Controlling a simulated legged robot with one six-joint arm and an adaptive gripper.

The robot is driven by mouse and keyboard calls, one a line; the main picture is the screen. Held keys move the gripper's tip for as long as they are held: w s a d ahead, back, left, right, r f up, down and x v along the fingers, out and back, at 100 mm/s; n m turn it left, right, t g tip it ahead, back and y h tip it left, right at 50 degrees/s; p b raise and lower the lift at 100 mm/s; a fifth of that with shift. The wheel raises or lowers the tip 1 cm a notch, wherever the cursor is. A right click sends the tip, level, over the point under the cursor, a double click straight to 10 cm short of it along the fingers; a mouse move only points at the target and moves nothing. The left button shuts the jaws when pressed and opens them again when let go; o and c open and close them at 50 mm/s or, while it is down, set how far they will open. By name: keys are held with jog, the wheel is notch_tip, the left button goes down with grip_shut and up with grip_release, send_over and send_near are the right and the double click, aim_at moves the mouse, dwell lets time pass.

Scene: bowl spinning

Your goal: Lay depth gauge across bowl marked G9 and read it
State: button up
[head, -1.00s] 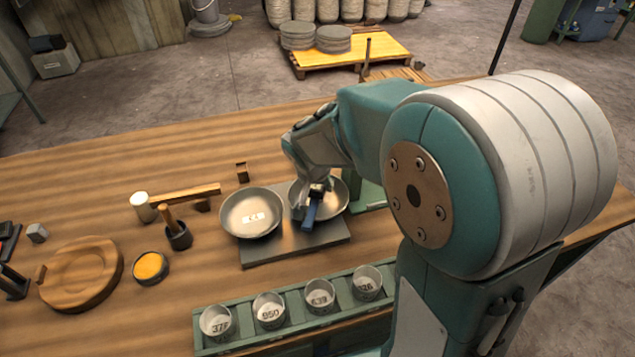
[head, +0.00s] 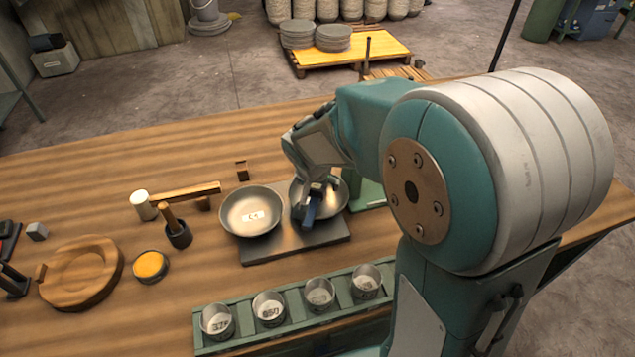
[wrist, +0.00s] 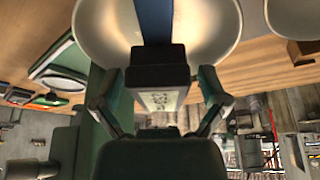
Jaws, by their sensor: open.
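The depth gauge has a blue bar (wrist: 155,22) and a dark head (wrist: 160,72) with a pale display too blurred to read. In the head view the blue bar (head: 308,215) lies over the right-hand bowl (head: 337,200); I cannot tell whether it rests on the rim. This bowl also shows in the wrist view (wrist: 108,28), behind the gauge; its marking is hidden. The left bowl (head: 235,218) bears a label that I cannot read surely. My gripper (wrist: 160,80) is open, with one finger on each side of the gauge head. It is also over the right-hand bowl in the head view (head: 320,190).
Both bowls stand on a dark plate (head: 290,246). A green rack (head: 245,338) of several numbered cups is in front. A mortar with pestle (head: 178,236), a yellow-filled dish (head: 150,266) and a round wooden board (head: 80,272) lie left. The back left of the table is clear.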

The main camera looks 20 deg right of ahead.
jog(key=v, duration=1.2)
jog(key=s+d+r+n+t+y, duration=0.1)
jog(key=s+n, duration=0.5)
jog(key=s, duration=1)
jog(key=shift+s+d+r+t+y, duration=0.3)
jog(key=shift+s+d+r+y, duration=0.1)
jog(key=shift+d+r+y, duration=0.2)
